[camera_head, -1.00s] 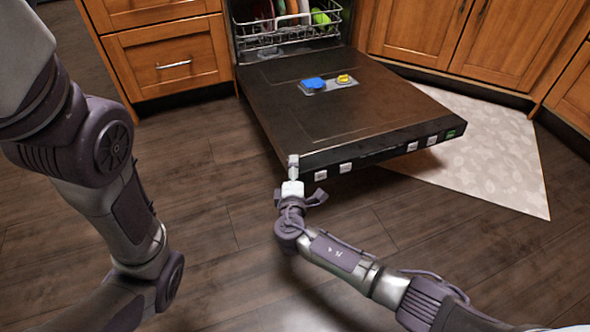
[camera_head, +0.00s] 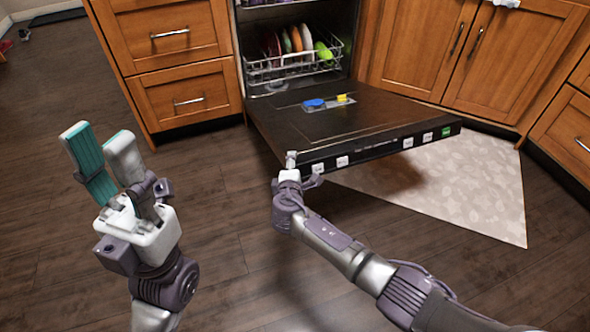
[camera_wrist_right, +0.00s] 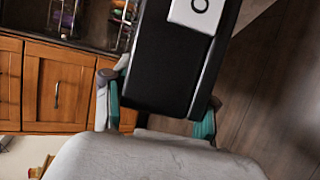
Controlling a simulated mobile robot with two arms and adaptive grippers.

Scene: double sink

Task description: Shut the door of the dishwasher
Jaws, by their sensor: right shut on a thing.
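The dishwasher door (camera_head: 345,122) hangs open, tilted out from the dishwasher, with its inner side up and a button strip along its outer edge. My right gripper (camera_head: 290,163) is at the near left corner of that edge. In the right wrist view, the right gripper (camera_wrist_right: 160,112) has its teal-padded fingers on both sides of the dark door edge (camera_wrist_right: 172,62), shut on it. My left gripper (camera_head: 100,150) is open and empty, raised in front of the left drawers, away from the door.
A dish rack (camera_head: 295,65) with several plates sits inside the dishwasher. Wooden drawers (camera_head: 178,60) are on the left and cabinets (camera_head: 475,50) on the right. A pale mat (camera_head: 450,190) lies partly under the door. The floor in front is clear.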

